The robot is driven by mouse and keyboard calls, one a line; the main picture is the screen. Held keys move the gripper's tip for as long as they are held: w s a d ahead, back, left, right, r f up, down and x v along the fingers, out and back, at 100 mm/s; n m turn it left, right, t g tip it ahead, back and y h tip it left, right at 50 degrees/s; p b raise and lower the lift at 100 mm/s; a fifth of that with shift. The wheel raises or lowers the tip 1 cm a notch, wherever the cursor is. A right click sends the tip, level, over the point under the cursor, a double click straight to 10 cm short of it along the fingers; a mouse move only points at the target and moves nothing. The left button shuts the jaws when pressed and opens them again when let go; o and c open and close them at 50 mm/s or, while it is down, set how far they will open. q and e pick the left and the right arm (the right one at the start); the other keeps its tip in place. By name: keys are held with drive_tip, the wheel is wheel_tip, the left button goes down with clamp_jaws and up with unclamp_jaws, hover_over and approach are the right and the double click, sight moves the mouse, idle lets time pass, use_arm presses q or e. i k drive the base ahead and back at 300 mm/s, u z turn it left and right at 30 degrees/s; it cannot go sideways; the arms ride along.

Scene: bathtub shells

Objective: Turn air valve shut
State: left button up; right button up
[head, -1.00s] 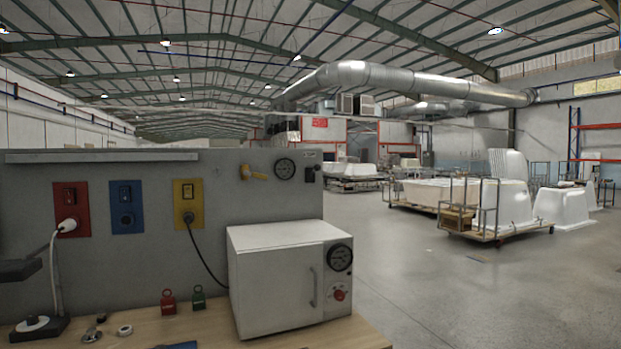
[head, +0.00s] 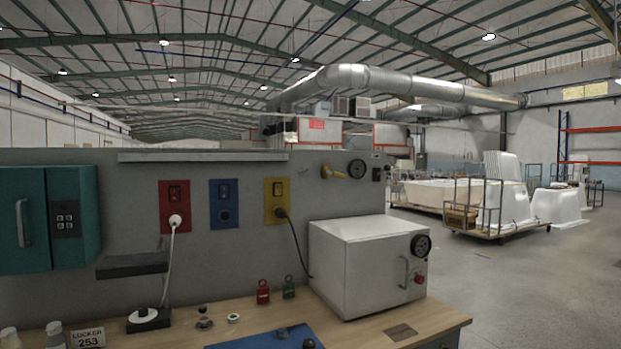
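The air valve with its yellow handle (head: 334,171) is mounted on the grey panel in the head view, right of the yellow socket plate. The handle looks roughly level, though it is small and its exact angle is hard to tell. A round dark pressure gauge (head: 357,168) sits just right of it on the panel. Neither of my grippers shows in the head view, and nothing touches the valve.
A white oven-like box (head: 350,265) stands on the wooden bench (head: 385,332) below the valve. Red (head: 263,292) and green (head: 289,288) padlocks stand left of it. A teal cabinet (head: 75,217) and small dark shelf (head: 132,265) are at left. Open floor (head: 530,285) lies right.

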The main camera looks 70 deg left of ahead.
sight(328, 172)
drive_tip(key=u, duration=0.05)
drive_tip(key=k, duration=0.15)
drive_tip(key=u, duration=1.05)
